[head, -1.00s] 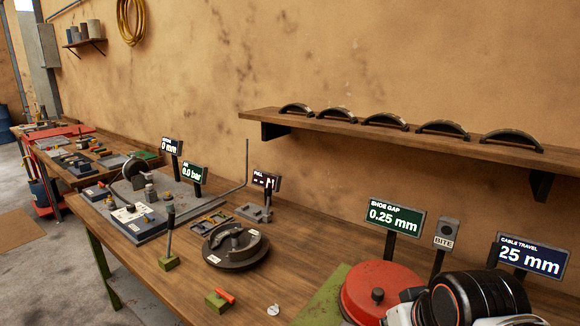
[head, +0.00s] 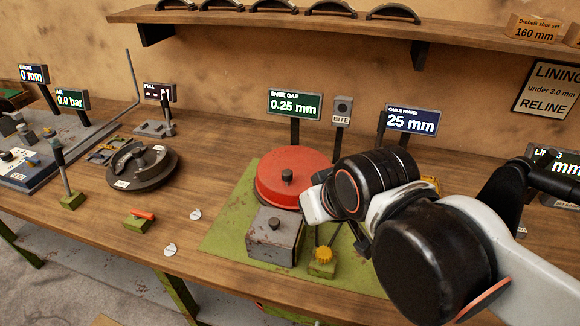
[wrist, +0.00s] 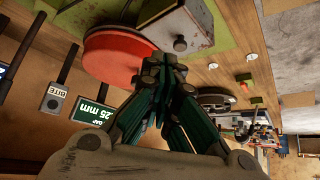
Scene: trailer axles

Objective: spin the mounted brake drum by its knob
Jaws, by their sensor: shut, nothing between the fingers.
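The red brake drum (head: 268,182) lies flat on a green base plate (head: 228,232) on the bench. A short dark knob (head: 287,176) stands up from its face. The drum also shows in the wrist view (wrist: 108,58), where I cannot make out its knob. My gripper (wrist: 160,62) is shut and empty, its fingertips in front of the drum's edge in that view; I cannot tell whether they touch it. In the head view my arm reaches in from the right, beside the drum, and hides the fingers and part of the drum's right side.
A grey box (head: 273,238) with a dark knob stands in front of the drum. A yellow knob (head: 322,254) is at its right. Behind are the shoe gap sign (head: 295,104), the BITE post (head: 342,110) and the cable travel sign (head: 411,121). Bench space at left is partly free.

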